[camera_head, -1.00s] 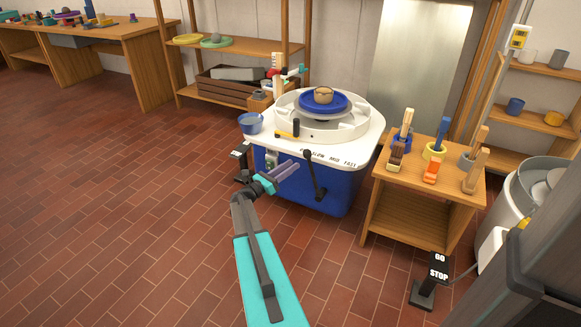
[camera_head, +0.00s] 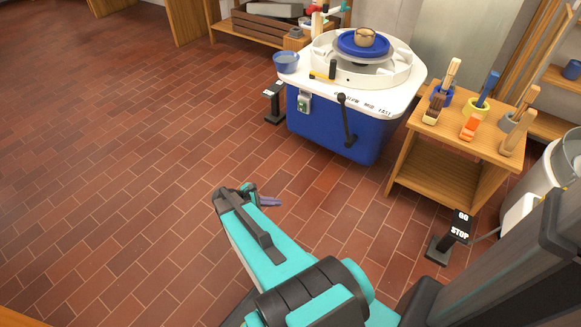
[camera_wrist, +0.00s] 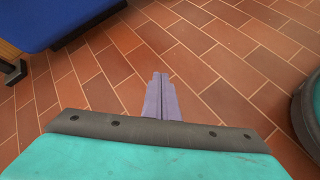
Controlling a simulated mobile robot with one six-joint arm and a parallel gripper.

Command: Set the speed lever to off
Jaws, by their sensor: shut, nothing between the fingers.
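The speed lever (camera_head: 347,122) is a black rod with a knob at its top and a thicker grip at its lower end. It hangs down, slightly tilted, on the front of the blue and white pottery wheel (camera_head: 318,130) in the head view. Small lettering runs along the white top above it; its off mark is too small to read. My gripper (camera_head: 270,202) is shut and empty over the tiled floor, below and left of the lever and well apart from it. Its purple fingers (camera_wrist: 162,98) meet in the wrist view, where the lever does not show.
A black pedal (camera_head: 274,103) stands left of the wheel. A wooden stand (camera_head: 440,175) with cups of tools is at the right. A GO/STOP post (camera_head: 450,240) and a pale bin (camera_head: 563,165) stand further right. The floor before the wheel is clear.

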